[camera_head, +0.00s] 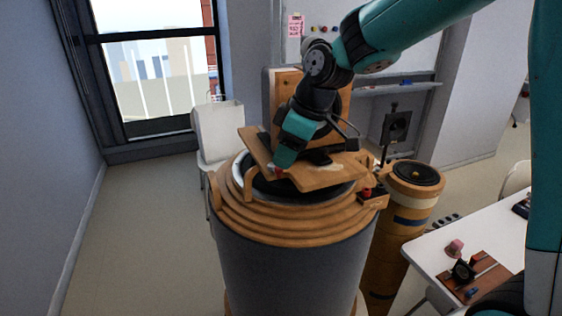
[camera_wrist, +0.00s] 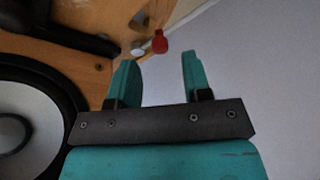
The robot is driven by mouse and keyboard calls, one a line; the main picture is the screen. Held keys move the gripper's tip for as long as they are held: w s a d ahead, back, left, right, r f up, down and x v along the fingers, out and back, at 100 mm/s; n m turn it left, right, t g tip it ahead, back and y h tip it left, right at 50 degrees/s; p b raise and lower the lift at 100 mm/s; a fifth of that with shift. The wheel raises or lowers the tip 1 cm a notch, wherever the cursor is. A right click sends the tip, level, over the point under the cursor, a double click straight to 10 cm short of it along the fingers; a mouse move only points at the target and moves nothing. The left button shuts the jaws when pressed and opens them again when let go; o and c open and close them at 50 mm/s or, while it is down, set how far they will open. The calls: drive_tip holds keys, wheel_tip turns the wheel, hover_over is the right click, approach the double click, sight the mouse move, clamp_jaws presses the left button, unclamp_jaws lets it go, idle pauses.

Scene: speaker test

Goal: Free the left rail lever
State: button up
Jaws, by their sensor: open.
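A lever with a red knob (camera_wrist: 159,42) and a pale metal stem sits at the edge of a wooden board (camera_wrist: 85,12) in the wrist view. My gripper (camera_wrist: 158,58) is open, its two teal fingers on either side of the line to the knob. The knob appears just beyond the fingertips, and I cannot tell whether they touch. In the head view my gripper (camera_head: 281,162) points down at the left part of the tilted wooden board (camera_head: 318,180), and a red knob (camera_head: 278,172) shows by its tip. Another red-knobbed lever (camera_head: 367,192) is at the right side.
The board is on a large grey drum with wooden rings (camera_head: 290,232). A speaker cone (camera_wrist: 25,118) lies left of my fingers in the wrist view. A wooden column speaker (camera_head: 400,215) and white table (camera_head: 470,235) stand right. Floor at left is clear.

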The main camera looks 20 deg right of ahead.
drive_tip(key=shift+x, duration=1.9)
clamp_jaws()
drive_tip(key=shift+d, duration=0.1)
